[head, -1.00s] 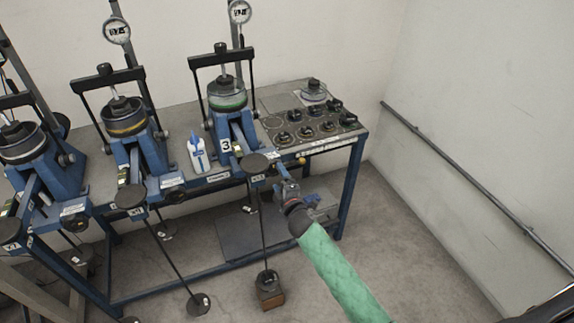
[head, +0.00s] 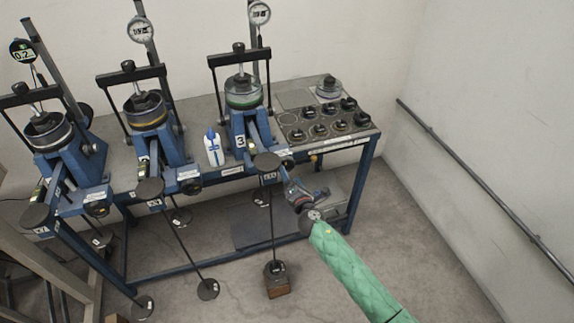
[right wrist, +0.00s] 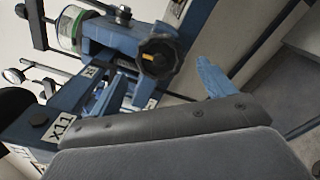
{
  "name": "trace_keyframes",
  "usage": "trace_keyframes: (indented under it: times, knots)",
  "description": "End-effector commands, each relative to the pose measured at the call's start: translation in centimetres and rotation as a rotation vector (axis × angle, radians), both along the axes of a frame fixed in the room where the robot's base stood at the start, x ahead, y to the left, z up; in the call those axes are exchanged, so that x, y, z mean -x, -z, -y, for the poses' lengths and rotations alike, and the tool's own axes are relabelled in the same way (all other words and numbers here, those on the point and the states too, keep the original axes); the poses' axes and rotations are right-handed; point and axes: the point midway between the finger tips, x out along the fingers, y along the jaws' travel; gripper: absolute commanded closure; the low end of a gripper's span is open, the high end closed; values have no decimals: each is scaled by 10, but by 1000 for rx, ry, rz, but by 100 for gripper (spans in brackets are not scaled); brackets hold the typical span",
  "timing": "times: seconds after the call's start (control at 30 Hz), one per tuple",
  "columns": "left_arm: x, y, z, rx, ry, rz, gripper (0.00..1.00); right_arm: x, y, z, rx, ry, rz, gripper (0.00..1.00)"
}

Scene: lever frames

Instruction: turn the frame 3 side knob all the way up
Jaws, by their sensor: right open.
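Frame 3 (head: 238,128), blue with a "3" label and a green-banded cell, is the rightmost frame on the bench. Its side knob (right wrist: 160,55) shows in the right wrist view as a black lobed knob with a yellow mark. The knob is on the frame's right side in the head view (head: 287,163). My right gripper (head: 307,186) is open and empty, below and right of the knob. In the right wrist view its blue fingers (right wrist: 160,88) are spread, with the knob beyond them and apart. My left gripper is out of view.
A black-knobbed panel (head: 325,124) lies on the bench right of frame 3. A white bottle (head: 213,150) stands left of it. A lever arm with a round black end (head: 267,162) and a hanging weight (head: 276,280) is close to my gripper. The floor at right is clear.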

Motion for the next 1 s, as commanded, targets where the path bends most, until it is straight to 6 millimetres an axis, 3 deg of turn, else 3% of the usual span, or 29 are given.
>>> trace_keyframes:
  times: [0.53, 0.83, 1.0]
  knots:
    - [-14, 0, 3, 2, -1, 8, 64, -63, 1, -21, -1, 0, 0, 18]
    - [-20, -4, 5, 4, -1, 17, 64, -61, 1, -20, 0, 0, -2, 75]
    - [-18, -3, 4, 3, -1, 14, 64, -63, 2, -20, 0, 0, -2, 75]
